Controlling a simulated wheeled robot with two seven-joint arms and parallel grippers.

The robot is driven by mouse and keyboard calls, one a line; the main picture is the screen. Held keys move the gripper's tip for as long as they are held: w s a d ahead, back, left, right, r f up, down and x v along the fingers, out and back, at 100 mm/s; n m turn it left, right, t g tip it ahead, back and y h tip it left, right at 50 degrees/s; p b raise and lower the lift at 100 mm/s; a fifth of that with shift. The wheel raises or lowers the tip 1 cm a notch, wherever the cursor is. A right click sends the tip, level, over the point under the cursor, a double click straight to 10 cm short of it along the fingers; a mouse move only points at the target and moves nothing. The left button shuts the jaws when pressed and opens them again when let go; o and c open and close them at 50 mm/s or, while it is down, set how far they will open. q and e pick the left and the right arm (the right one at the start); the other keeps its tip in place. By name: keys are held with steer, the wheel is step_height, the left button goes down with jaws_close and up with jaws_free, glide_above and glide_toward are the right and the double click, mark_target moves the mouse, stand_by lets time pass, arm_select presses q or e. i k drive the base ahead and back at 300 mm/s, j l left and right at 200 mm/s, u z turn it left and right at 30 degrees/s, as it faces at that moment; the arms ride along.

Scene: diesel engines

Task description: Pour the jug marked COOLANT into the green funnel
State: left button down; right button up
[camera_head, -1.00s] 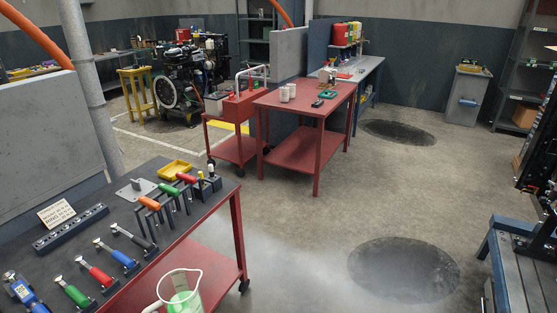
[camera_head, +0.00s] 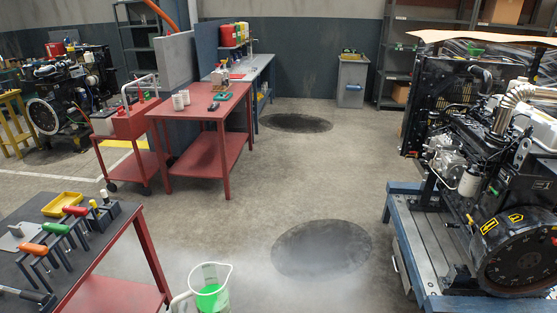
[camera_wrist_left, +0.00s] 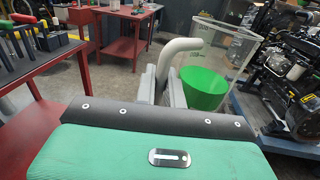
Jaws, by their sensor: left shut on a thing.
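A clear jug (camera_head: 209,290) with green liquid in it is at the bottom of the head view, roughly upright. The wrist view shows the jug (camera_wrist_left: 222,50) with dark marks too small to read, and its pale handle (camera_wrist_left: 182,46). My left gripper (camera_wrist_left: 166,84) is shut on the jug's handle. In the head view the frame's bottom edge cuts off the lower handle and the gripper. A small green thing (camera_head: 476,50) shows on top of the engine at right; I cannot tell whether it is the green funnel. My right gripper is out of view.
A large engine (camera_head: 470,170) stands on a blue stand (camera_head: 402,225) at right. A tool bench (camera_head: 85,250) is at lower left. A red table (camera_head: 190,108) and a red cart (camera_head: 130,150) stand farther back. The floor between is clear, with dark round patches (camera_head: 322,248).

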mark_target(475, 52)
steer(key=i+j+z, duration=0.25)
steer(key=i+j, duration=0.25)
steer(key=i, duration=0.15)
steer(key=i+j, duration=0.25)
steer(key=i, duration=0.2)
steer(key=i+j, duration=0.25)
steer(key=i, duration=0.15)
steer(key=i+j+z, duration=0.1)
steer(key=i, duration=0.75)
steer(key=i+z, duration=0.15)
steer(key=i, duration=1.55)
steer(key=i+z, duration=0.15)
steer(key=i, duration=0.3)
steer(key=i+j+z, duration=0.15)
steer(key=i, duration=0.3)
steer(key=i+z, duration=0.2)
steer(key=i, duration=0.7)
steer(key=i+u, duration=0.2)
steer(key=i, duration=0.7)
